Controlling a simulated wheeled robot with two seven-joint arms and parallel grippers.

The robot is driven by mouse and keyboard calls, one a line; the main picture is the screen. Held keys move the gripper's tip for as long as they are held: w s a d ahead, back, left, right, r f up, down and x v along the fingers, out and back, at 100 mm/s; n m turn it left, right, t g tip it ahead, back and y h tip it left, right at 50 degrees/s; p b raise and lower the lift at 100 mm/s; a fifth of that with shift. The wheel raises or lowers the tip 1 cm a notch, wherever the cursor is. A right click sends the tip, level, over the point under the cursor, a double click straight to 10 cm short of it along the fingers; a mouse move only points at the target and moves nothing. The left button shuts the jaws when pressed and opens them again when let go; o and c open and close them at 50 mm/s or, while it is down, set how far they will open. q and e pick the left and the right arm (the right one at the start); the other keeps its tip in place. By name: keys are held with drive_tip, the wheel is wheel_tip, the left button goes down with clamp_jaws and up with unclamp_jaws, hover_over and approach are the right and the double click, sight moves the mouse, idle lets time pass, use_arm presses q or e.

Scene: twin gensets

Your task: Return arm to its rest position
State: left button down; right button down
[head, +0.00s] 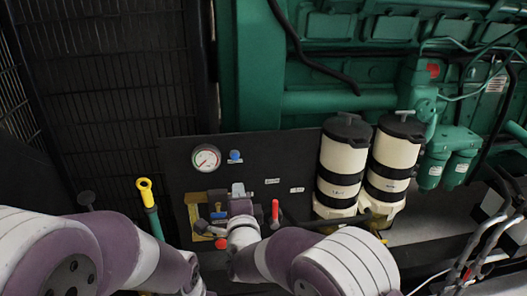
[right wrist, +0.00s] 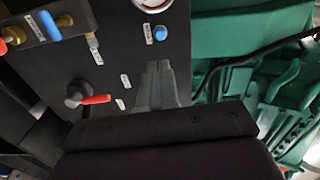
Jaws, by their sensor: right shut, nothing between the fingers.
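My right gripper (head: 238,188) is in front of the black panel (head: 255,150) in the head view. Its grey fingers are shut together and empty. In the right wrist view the gripper (right wrist: 158,70) points along the panel, with the blue knob (right wrist: 160,33) just beyond the tips. The red-handled valve (right wrist: 95,99) is to its left there, apart from the fingers. In the head view the red handle (head: 275,212) is just right of the gripper. My left arm enters at the lower left; its gripper is not in view.
A pressure gauge (head: 206,158) and brass valve fittings (head: 195,212) are on the panel. Two white filter canisters (head: 342,165) stand to the right. A yellow-ringed dipstick (head: 146,192) rises near my left arm. The green engine (head: 330,103) fills the back.

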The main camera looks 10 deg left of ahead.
drive_tip(key=s+d+f+n+g+p, duration=0.1)
drive_tip(key=s+d+f+n+g, duration=0.3)
drive_tip(key=s+f+n+g, duration=0.65)
drive_tip(key=s+d+r+n+g+h+p, duration=0.1)
drive_tip(key=s+d, duration=0.4)
drive_tip(key=d, duration=0.4)
drive_tip(key=s+d+r+n+g+h+p, duration=0.1)
drive_tip(key=s+d, duration=0.4)
drive_tip(key=d, duration=0.5)
drive_tip(key=s+d+r+n+g+h+p, duration=0.1)
drive_tip(key=s+d, duration=0.4)
drive_tip(key=d, duration=0.5)
drive_tip(key=shift+s+d+r+n+g+h+p, duration=0.2)
drive_tip(key=shift+n+g+h+p, duration=0.45)
drive_tip(key=shift+g+h, duration=0.5)
drive_tip(key=shift+a, duration=0.1)
